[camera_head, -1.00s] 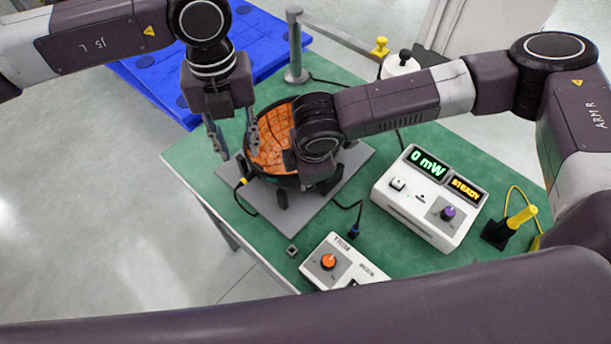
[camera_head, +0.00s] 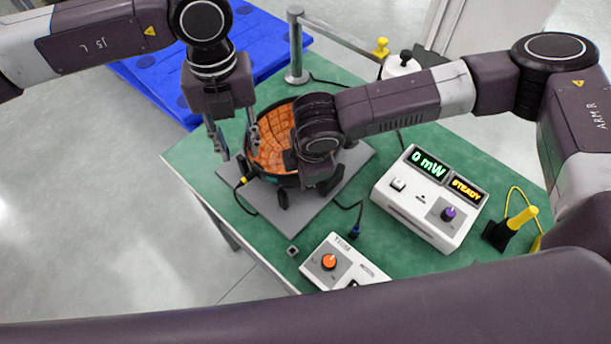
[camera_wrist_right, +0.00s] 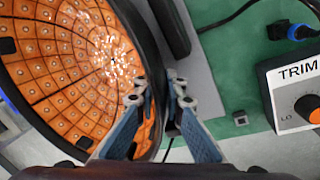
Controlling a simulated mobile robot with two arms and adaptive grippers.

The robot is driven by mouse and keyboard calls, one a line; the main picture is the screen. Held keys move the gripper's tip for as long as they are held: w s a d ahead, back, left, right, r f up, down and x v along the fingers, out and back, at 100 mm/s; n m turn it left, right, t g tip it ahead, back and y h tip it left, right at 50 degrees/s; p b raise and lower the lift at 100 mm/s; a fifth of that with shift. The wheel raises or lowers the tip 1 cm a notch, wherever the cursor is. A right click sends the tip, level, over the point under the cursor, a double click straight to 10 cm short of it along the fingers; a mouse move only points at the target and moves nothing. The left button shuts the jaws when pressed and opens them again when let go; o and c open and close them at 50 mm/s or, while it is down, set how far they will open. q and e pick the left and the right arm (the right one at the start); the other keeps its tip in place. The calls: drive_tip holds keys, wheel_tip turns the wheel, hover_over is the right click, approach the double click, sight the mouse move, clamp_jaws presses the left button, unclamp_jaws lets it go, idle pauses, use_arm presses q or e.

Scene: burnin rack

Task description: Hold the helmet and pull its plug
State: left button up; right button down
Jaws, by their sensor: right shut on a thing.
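The helmet (camera_head: 272,150) is a black bowl with an orange tiled inside, open side up, on a grey plate (camera_head: 278,218). My right gripper (camera_wrist_right: 158,100) is shut on its black rim in the right wrist view, one finger on each side. The head view hides those fingertips behind my right wrist. My left gripper (camera_head: 234,152) hangs open and empty at the helmet's left side, one finger outside the rim, the other in front of the orange inside. A dark plug with a yellow band (camera_head: 242,182) shows at the helmet's lower left, below my left fingers, with a black cable.
A white meter box (camera_head: 430,200) reads "0 mW" and "STEADY". A white trim box (camera_head: 340,262) with an orange knob stands in front, near a blue connector (camera_head: 354,231). A metal post (camera_head: 296,50) stands behind. A yellow-handled tool (camera_head: 522,216) stands at right.

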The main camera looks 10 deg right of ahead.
use_arm(q)
drive_tip(key=s+d+f+n+g+h, duration=0.1)
drive_tip(key=s+d+f+g+h, duration=0.3)
drive_tip(key=s+f+g+h, duration=0.45)
drive_tip(key=w+a+n+t+h, duration=0.75)
drive_tip(key=w+a+t, duration=0.5)
drive_tip(key=a, duration=0.25)
drive_tip(key=s+d+f+n+t+y, duration=0.2)
drive_tip(key=s+n+t, duration=0.5)
drive_tip(key=n, duration=1)
drive_tip(key=s+d+f, duration=0.1)
drive_tip(key=s, duration=0.2)
drive_tip(key=shift+s+f+t, duration=0.15)
drive_tip(key=shift+s+t, duration=0.15)
